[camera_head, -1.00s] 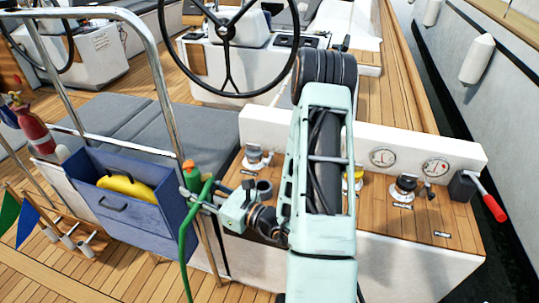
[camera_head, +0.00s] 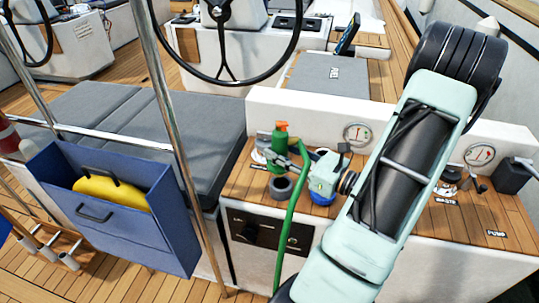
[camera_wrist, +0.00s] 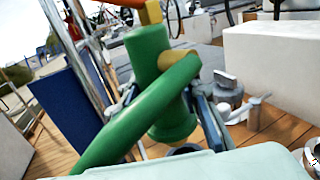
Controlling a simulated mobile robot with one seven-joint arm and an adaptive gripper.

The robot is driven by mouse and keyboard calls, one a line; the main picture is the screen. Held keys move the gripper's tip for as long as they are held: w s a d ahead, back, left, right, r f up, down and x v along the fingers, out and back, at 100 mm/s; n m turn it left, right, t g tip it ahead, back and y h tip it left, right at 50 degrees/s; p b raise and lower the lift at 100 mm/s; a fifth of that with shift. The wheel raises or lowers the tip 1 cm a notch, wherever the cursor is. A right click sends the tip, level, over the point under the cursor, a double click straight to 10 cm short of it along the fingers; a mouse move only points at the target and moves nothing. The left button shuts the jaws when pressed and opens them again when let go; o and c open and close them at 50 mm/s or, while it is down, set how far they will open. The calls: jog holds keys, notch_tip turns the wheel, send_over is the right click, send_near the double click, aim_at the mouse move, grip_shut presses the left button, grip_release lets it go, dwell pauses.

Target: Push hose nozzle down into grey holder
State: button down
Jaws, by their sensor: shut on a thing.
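The hose nozzle (camera_head: 280,143) is green with an orange top and has a green hose hanging from it. My gripper (camera_head: 287,157) is shut on it and holds it roughly upright above the wooden console top. In the wrist view the nozzle (camera_wrist: 172,115) stands between my two fingers, with the hose crossing in front. The grey holder (camera_head: 281,187), a dark round cup, sits on the console near its left front edge. The nozzle appears above and behind it in the head view. In the wrist view the holder (camera_wrist: 186,149) is mostly hidden below the nozzle.
A blue bag (camera_head: 130,220) with a yellow item hangs left of the console on a steel rail (camera_head: 163,90). A winch (camera_wrist: 228,88) stands close to the nozzle. Gauges (camera_head: 357,134) line the white back wall. My arm covers the console's middle.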

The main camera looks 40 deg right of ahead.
aim_at(282, 171)
jog(key=shift+s+d+f, duration=0.15)
jog(key=shift+d+f, duration=0.1)
jog(key=shift+d, duration=0.05)
jog(key=shift+f+b, duration=0.45)
jog(key=shift+b, duration=0.15)
notch_tip(282, 171, down, 5)
jog(key=b, duration=0.4)
jog(key=shift+r, duration=0.2)
jog(key=shift+f, duration=0.65)
dwell(0.9)
jog(key=c, duration=1.7)
grip_release()
jog(key=shift+s, duration=0.1)
jog(key=shift+v, duration=5.5)
